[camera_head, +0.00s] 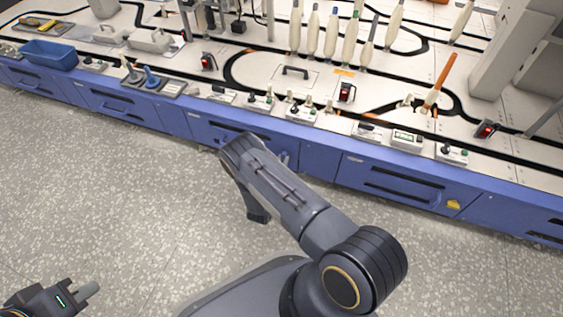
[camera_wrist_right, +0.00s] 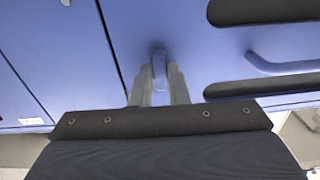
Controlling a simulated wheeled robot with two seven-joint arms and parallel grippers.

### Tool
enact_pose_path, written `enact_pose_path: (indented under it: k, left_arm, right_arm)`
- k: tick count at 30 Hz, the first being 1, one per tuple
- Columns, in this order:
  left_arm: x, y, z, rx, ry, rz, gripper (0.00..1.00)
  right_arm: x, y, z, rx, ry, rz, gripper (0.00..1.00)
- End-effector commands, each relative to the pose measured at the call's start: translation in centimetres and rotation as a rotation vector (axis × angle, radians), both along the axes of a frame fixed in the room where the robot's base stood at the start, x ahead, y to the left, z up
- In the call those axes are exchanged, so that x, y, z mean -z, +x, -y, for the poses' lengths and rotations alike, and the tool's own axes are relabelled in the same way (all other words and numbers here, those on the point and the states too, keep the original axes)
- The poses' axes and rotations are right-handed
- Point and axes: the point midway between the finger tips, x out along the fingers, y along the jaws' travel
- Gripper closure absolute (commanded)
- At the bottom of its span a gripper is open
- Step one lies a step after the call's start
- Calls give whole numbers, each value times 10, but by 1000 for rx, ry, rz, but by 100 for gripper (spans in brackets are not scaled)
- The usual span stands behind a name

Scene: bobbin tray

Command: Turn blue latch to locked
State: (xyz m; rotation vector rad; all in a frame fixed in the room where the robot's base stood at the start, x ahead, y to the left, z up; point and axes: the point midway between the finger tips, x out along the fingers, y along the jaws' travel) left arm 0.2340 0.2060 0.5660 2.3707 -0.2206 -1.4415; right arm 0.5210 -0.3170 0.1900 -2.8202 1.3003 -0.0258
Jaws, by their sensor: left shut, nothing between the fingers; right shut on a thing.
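The blue latch (camera_wrist_right: 158,58) is a small rounded blue lever on the blue cabinet front, seen in the right wrist view. It stands about upright in that picture, between the two grey fingertips. My right gripper (camera_wrist_right: 159,72) is shut on it, and the fingers hide part of its sides. My left gripper (camera_head: 88,290) is shut and empty at the lower left, over the floor and far from the cabinet.
A blue drawer handle (camera_wrist_right: 285,66) and black slots lie right of the latch in the wrist view. A vertical panel gap runs to its left. Above the cabinet, the worktop holds switches, bobbins and a blue bin (camera_head: 48,54). The speckled floor (camera_head: 110,190) is clear.

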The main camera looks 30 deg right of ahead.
Motion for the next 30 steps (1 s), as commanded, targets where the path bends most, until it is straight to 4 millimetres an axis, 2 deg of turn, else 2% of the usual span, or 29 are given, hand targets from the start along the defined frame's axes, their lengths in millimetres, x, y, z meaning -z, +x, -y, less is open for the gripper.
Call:
enact_pose_path:
  k: [8,30]
  left_arm:
    - [0,0,0,0,0,0,100]
    - [0,0,0,0,0,0,100]
  right_arm:
    - [0,0,0,2,110,129,100]
    - [0,0,0,3,564,660,100]
